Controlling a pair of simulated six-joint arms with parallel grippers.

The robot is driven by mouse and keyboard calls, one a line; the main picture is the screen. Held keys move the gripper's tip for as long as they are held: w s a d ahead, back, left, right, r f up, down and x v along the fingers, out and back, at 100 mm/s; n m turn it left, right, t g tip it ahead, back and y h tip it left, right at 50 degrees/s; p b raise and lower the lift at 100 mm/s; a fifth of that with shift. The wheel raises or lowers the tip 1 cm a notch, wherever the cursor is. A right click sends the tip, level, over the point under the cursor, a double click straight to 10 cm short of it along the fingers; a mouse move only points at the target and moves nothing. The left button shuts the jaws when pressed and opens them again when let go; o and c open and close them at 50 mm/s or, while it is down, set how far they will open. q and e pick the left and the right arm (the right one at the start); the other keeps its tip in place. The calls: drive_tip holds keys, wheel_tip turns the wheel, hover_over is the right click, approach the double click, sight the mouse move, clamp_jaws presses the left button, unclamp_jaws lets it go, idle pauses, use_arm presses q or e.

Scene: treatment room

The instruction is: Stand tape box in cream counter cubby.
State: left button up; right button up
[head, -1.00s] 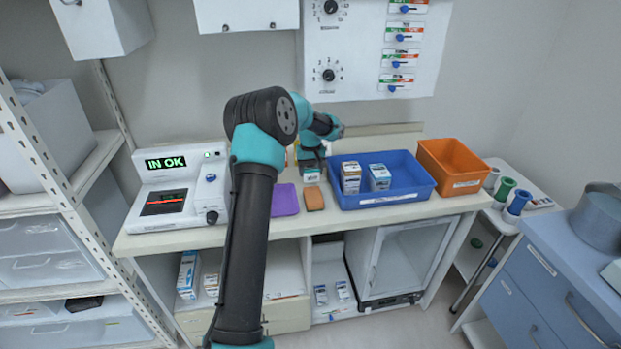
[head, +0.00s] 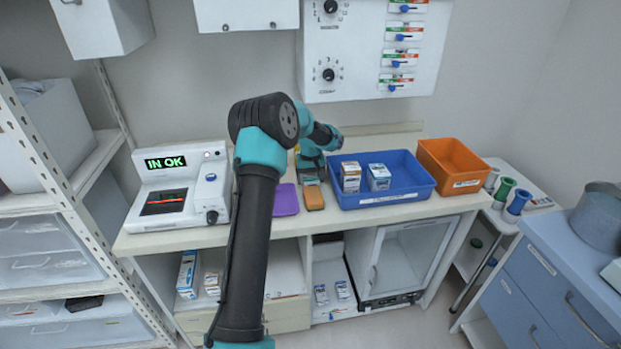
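The counter (head: 240,236) is cream, with open cubbies below. The left cubby (head: 283,262) holds a tall blue-and-white box (head: 188,274) and a smaller box (head: 212,283). The middle cubby (head: 328,268) holds two small white-and-blue boxes (head: 321,294) (head: 343,290). Two similar boxes (head: 350,177) (head: 379,177) stand in a blue tray (head: 405,207) on the counter. I cannot tell which box is the tape box. My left gripper (head: 311,181) points down over the counter, left of the tray and behind an orange block (head: 314,198); its fingers are too small to read. My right gripper is out of view.
An orange bin (head: 450,166) stands right of the tray. A purple pad (head: 285,200) lies left of the orange block. A white device reading IN OK (head: 180,195) sits at the counter's left. A glass-doored cabinet (head: 410,260) fills the right bay below.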

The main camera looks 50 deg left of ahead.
use_arm(q)
drive_tip(key=shift+o, duration=0.5)
wheel_tip(320, 180, up, 12)
drive_tip(key=shift+r, duration=0.15)
idle(0.6)
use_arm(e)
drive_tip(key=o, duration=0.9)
